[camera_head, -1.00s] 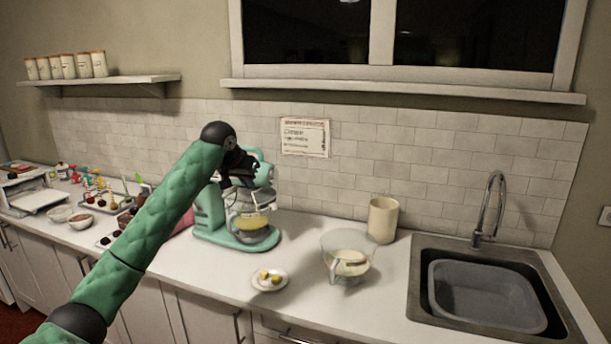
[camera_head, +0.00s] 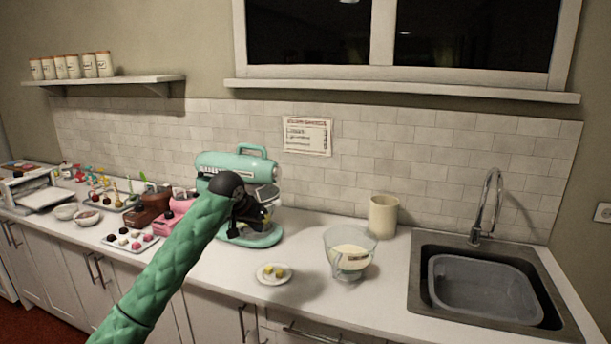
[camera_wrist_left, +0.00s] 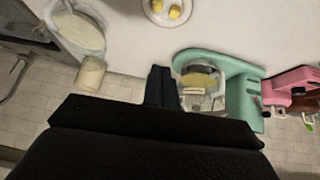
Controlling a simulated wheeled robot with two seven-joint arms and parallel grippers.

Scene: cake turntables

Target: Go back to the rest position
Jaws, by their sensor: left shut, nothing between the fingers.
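My left arm reaches up from the bottom left in the head view. Its dark left gripper (camera_head: 268,218) is in front of the mint-green stand mixer (camera_head: 225,165) and hides part of its bowl. In the left wrist view the fingers (camera_wrist_left: 161,85) are together and hold nothing. They show beside the mixer (camera_wrist_left: 235,95) and its bowl (camera_wrist_left: 200,80) with yellow contents. My right gripper is in neither view.
A glass bowl (camera_head: 362,270) of pale contents, a cream canister (camera_head: 383,216) and a small plate (camera_head: 262,278) with yellow pieces stand on the counter. The sink (camera_head: 418,290) is at right. A pink mixer (camera_head: 168,220) and several sweets stand at left.

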